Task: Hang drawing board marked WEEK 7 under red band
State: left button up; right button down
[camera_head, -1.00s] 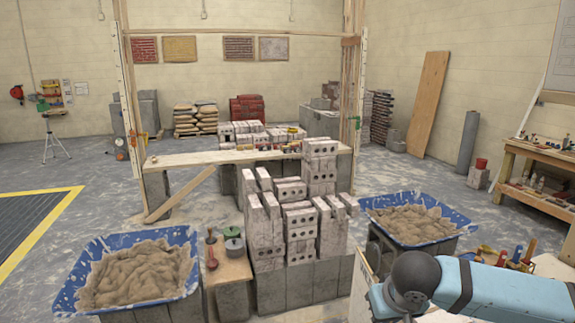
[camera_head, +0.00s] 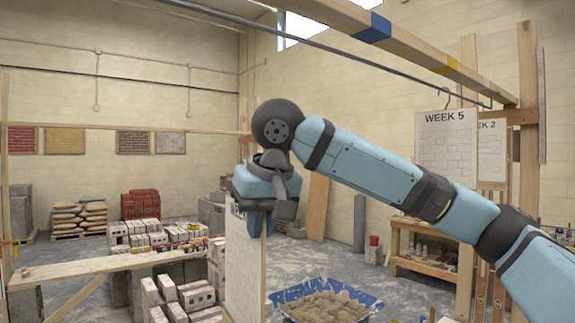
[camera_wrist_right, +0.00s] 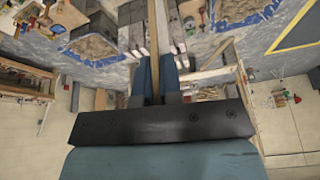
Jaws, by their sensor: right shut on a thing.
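My right gripper (camera_head: 256,218) is shut on the drawing board (camera_head: 243,270), which hangs upright below it, seen at an angle. Its heading starts with "WEEK"; the number is hidden. In the right wrist view the board (camera_wrist_right: 159,35) shows edge-on between the two fingers (camera_wrist_right: 158,88). A wooden beam (camera_head: 410,45) runs overhead with a blue band (camera_head: 374,28) and a yellow band (camera_head: 453,63); I see no red band. A metal rail (camera_head: 330,60) runs beside it. The board marked WEEK 5 (camera_head: 447,145) hangs at right, partly covering a board ending in 2 (camera_head: 491,150). My left gripper is out of view.
A blue mortar tub (camera_head: 325,302) stands below, right of the held board. Stacked blocks (camera_head: 185,298) and a plank bench (camera_head: 110,265) are at left. A wooden post (camera_head: 528,95) stands at right. A tool bench (camera_head: 430,265) is behind my arm.

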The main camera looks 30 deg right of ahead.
jog(key=s+a+r+n+p, duration=0.1)
jog(key=s+r, duration=0.5)
jog(key=r, duration=0.3)
jog(key=s+a+r, duration=0.1)
jog(key=s+r, duration=0.4)
jog(key=r, duration=0.4)
jog(key=s+a+r+n+p, duration=0.1)
jog(key=s+a+r, duration=0.1)
jog(key=s+r, duration=0.55)
pick_arm(q)
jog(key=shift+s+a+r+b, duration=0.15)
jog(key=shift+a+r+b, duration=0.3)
jog(key=shift+b, duration=0.25)
pick_arm(e)
jog(key=w+a+f, duration=0.1)
jog(key=w, duration=0.9)
jog(key=shift+w+a+f, duration=0.15)
jog(key=shift+w+f, duration=0.05)
jog(key=shift+f, duration=0.2)
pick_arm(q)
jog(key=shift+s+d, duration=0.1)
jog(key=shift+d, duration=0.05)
